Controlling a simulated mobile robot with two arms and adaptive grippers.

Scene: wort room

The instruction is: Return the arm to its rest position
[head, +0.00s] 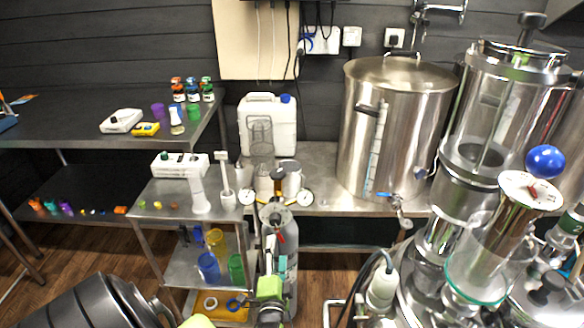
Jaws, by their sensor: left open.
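My left arm (95,303) comes in from the bottom left as dark rounded links. My left gripper (272,262) shows small at the bottom centre, with a green block at its base and its fingers pointing away from me. It is open and I see nothing held in it. It overlaps a grey gas bottle (291,240) behind it in the picture; I cannot tell whether they touch. My right gripper is not in view.
A steel kettle (400,130) and a white jerrycan (285,128) stand on the back bench. A steel trolley (150,205) with bottles and beakers is left of the gripper. Glass-and-steel vessels (500,235) crowd the right. Wooden floor shows at lower left.

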